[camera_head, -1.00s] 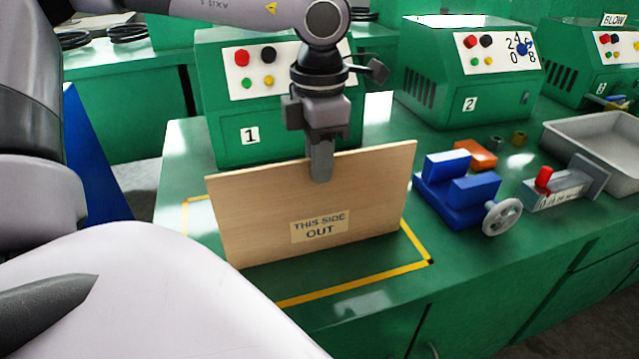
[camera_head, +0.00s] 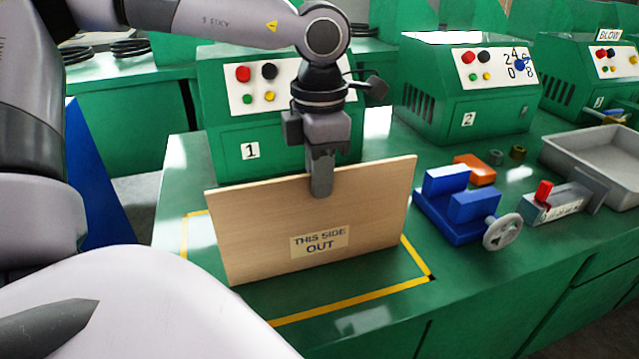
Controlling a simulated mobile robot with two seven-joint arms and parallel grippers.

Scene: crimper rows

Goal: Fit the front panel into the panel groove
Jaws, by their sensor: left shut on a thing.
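The front panel (camera_head: 260,225) is a light wooden board with a label reading "THIS SIDE OUT" facing me. My left gripper (camera_head: 321,190) comes down from above and is shut on the middle of the panel's top edge. The panel is near upright, over the yellow-taped area (camera_head: 360,300) of the green bench, in front of the green machine marked 1 (camera_head: 225,145). I cannot tell whether its lower edge touches the bench. No panel groove can be made out; the panel may hide it. My right gripper is not in view.
Right of the panel are a blue vise (camera_head: 455,228) with a grey handwheel, an orange block (camera_head: 476,168), a grey tool with a red knob (camera_head: 560,203) and a grey tray (camera_head: 612,140). Machine 2 (camera_head: 430,110) stands behind. Bench inside the front tape line is clear.

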